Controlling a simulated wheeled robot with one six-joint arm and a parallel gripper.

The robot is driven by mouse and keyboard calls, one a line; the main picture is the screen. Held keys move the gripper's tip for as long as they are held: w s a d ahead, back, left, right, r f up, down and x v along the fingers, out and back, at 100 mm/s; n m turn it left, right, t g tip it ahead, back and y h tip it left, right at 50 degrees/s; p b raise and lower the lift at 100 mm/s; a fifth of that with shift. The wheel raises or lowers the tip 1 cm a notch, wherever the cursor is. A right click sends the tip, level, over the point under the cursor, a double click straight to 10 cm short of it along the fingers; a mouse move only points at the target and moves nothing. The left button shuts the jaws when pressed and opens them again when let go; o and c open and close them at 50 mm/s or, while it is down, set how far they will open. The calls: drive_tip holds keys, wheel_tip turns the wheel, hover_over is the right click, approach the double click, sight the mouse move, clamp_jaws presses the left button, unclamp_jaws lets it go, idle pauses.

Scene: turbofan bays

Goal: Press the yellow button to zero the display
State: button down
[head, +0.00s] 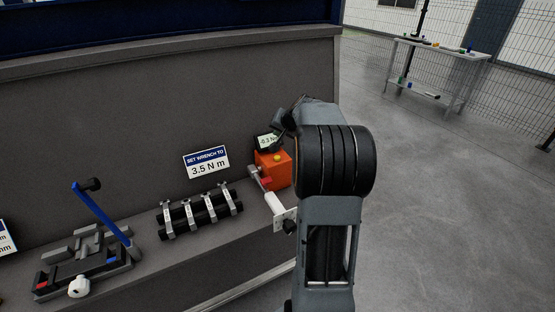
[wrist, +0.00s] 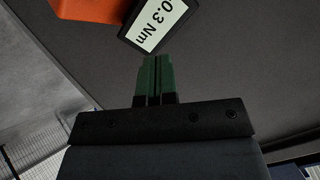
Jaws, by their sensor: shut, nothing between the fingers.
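The yellow button (head: 277,157) is a small knob on the orange tester box (head: 277,176) on the bench ledge in the head view. The display (head: 266,141) stands at the back of the box; in the wrist view the display (wrist: 159,22) reads 0.3 Nm. A corner of the orange box (wrist: 90,8) shows at the wrist view's top left; the button is out of that view. My gripper (wrist: 153,78) has green fingertips, shut together and empty, pointing towards the display. In the head view it is near the display, largely hidden by my arm.
A sign (head: 206,162) reads "SET WRENCH TO 3.5 N m". Left of the box are a rack with black cylinders (head: 200,212) and a fixture with a blue lever (head: 101,215). A white-handled tool (head: 276,203) lies before the box. Open floor (head: 415,195) is on the right.

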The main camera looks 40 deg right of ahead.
drive_tip(key=b, duration=0.4)
hover_over(279, 157)
wheel_tip(279, 157, down, 6)
drive_tip(key=shift+w+r, duration=0.1)
drive_tip(key=shift+f+b, duration=0.6)
drive_tip(key=shift+b, duration=0.15)
drive_tip(key=shift+f+b, duration=0.95)
drive_tip(key=shift+b, duration=0.25)
idle(1.8)
drive_tip(key=shift+r, duration=0.15)
drive_tip(key=shift+r+p, duration=0.6)
drive_tip(key=shift+r, duration=0.2)
drive_tip(key=shift+r+p, duration=1.7)
drive_tip(key=shift+r, duration=0.8)
